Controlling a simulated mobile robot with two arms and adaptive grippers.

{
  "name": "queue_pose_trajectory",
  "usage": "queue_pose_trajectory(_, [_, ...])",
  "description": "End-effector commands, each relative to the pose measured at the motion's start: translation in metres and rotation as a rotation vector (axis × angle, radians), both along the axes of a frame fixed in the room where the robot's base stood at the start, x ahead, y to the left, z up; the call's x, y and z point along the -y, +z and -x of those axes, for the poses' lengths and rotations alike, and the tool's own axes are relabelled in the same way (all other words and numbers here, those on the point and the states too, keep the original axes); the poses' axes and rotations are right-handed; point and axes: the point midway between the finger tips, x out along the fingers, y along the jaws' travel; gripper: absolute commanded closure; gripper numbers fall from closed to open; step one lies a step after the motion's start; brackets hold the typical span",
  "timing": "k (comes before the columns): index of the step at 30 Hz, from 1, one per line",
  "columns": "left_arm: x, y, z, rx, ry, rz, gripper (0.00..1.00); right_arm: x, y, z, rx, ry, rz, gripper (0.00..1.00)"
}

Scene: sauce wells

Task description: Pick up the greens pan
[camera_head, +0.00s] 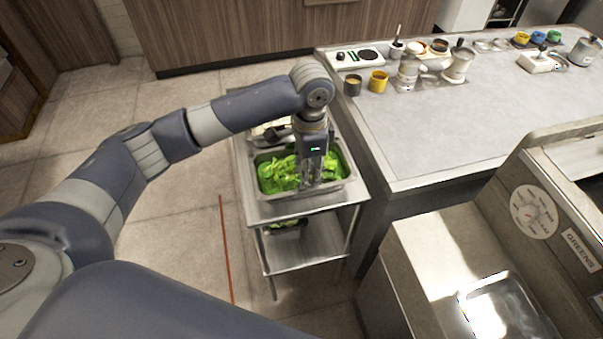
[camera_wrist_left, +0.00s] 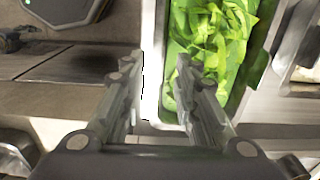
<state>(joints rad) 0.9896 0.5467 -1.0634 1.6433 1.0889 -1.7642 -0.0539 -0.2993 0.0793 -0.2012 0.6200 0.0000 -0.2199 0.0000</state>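The greens pan (camera_head: 351,183) is a metal pan full of bright green leaves (camera_head: 272,174), on top of a steel cart (camera_head: 290,209). In the left wrist view, the pan's pale rim (camera_wrist_left: 150,75) runs between the fingers of my left gripper (camera_wrist_left: 157,75). The fingers are apart; one shows outside the rim, the other over the leaves. In the head view my left gripper (camera_head: 312,185) points down at the pan's right part. I cannot tell whether either finger touches the wall. My right gripper is in neither view.
A grey counter (camera_head: 480,130) with cups and canisters stands right of the cart. A lower-right station has a dial, a GREENS label (camera_head: 580,250) and a shiny metal well (camera_head: 505,308). Another container (camera_head: 268,130) sits behind the pan. Floor left of the cart is clear.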

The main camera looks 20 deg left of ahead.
Motion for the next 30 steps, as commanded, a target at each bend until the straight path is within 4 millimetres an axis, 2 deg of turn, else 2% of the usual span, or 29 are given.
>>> queue_pose_trajectory(5, [-0.001, -0.013, -0.001, 0.000, 0.000, -0.001, 0.72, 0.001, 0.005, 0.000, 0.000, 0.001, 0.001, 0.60])
queue_pose_trajectory(13, [-0.002, -0.051, -0.003, 0.001, 0.000, -0.001, 0.72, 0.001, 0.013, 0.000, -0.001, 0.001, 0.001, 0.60])
queue_pose_trajectory(22, [-0.001, -0.057, -0.004, 0.003, -0.001, 0.001, 0.72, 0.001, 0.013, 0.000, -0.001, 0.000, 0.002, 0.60])
queue_pose_trajectory(23, [-0.001, -0.057, -0.004, 0.003, -0.001, 0.001, 0.76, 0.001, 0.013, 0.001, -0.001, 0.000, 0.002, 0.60])
queue_pose_trajectory(26, [-0.001, -0.057, -0.004, 0.004, -0.001, 0.000, 0.99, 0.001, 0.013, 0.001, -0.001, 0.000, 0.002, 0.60])
queue_pose_trajectory(30, [-0.001, -0.057, -0.004, 0.004, -0.001, 0.000, 1.00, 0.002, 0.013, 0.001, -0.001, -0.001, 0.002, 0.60])
